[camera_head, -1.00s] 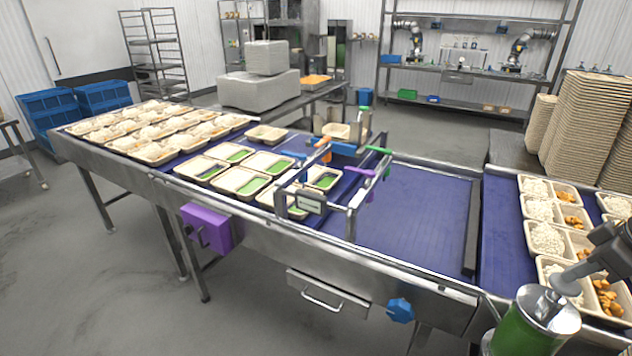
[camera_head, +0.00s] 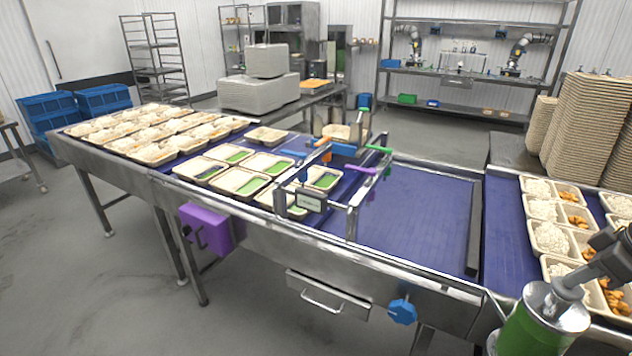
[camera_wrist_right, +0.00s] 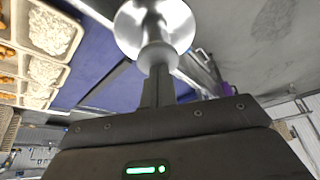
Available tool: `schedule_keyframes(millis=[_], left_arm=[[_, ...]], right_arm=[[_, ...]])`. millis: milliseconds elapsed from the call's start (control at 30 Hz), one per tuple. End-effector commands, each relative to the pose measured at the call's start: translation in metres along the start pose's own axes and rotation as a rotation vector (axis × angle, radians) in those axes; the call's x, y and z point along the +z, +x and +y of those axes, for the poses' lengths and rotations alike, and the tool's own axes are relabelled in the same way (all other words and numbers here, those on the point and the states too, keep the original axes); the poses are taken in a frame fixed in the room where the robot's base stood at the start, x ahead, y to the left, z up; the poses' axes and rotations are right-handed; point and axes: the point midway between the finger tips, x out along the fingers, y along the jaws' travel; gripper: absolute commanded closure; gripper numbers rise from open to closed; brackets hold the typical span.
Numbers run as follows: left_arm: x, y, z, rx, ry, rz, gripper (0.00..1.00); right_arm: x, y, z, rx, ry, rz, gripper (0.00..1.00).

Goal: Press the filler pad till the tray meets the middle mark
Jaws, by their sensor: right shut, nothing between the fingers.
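A green cylinder (camera_head: 532,333) with a silver top plate (camera_head: 550,308) and a rounded knob stands at the lower right; I take this to be the filler pad. My right gripper (camera_head: 584,273) comes in from the right edge, shut and empty, its tips at the knob. In the right wrist view its fingers (camera_wrist_right: 157,92) meet the knob (camera_wrist_right: 157,58) above the silver disc (camera_wrist_right: 155,25); whether they press it down, I cannot tell. A tray (camera_head: 322,179) sits at the frame on the purple-blue belt. I cannot tell which mark is the middle one. My left gripper is out of view.
Several rice-filled trays stand on the belt at the far left, and others with rice and orange food (camera_head: 548,238) at the right. The belt section (camera_head: 425,215) between is bare. A metal frame with a small display (camera_head: 310,199) crosses the belt. Tall tray stacks (camera_head: 590,125) stand behind.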

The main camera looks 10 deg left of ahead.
Motion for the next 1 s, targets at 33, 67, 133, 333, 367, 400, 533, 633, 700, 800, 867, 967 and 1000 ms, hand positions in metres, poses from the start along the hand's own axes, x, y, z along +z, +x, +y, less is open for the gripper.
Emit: schedule_keyframes(millis=[33,67,133,333,367,400,533,633,700,800,867,967,1000], left_arm=[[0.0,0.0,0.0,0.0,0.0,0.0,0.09],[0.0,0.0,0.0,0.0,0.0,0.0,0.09],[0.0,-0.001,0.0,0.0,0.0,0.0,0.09],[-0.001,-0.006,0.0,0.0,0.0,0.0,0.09],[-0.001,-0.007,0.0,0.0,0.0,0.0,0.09],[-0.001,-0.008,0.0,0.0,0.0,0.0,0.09],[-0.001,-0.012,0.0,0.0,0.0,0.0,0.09],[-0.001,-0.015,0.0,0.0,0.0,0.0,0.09],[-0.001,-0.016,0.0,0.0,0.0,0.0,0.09],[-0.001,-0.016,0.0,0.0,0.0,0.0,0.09],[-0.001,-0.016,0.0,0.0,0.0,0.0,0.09],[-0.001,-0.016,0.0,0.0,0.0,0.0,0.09],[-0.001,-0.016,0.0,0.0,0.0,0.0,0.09]], right_arm=[[0.002,0.002,-0.001,-0.005,0.001,-0.005,1.0],[0.002,0.001,-0.001,-0.005,0.001,-0.006,1.0],[0.002,0.0,-0.001,-0.005,0.001,-0.006,1.0],[-0.003,-0.01,-0.001,-0.005,0.001,-0.006,1.0],[-0.003,-0.012,-0.001,-0.005,0.001,-0.006,1.0],[-0.004,-0.014,-0.001,-0.005,0.002,-0.007,1.0],[-0.008,-0.022,-0.001,-0.003,0.002,-0.005,1.0],[-0.011,-0.028,-0.001,-0.003,0.001,-0.004,1.0],[-0.012,-0.031,-0.001,-0.003,0.001,-0.003,1.0],[-0.012,-0.032,-0.001,-0.003,0.001,-0.003,1.0],[-0.012,-0.032,-0.001,-0.003,0.001,-0.003,1.0],[-0.013,-0.032,-0.001,-0.003,0.001,-0.003,1.0],[-0.013,-0.032,-0.001,-0.002,0.001,-0.003,1.0]])
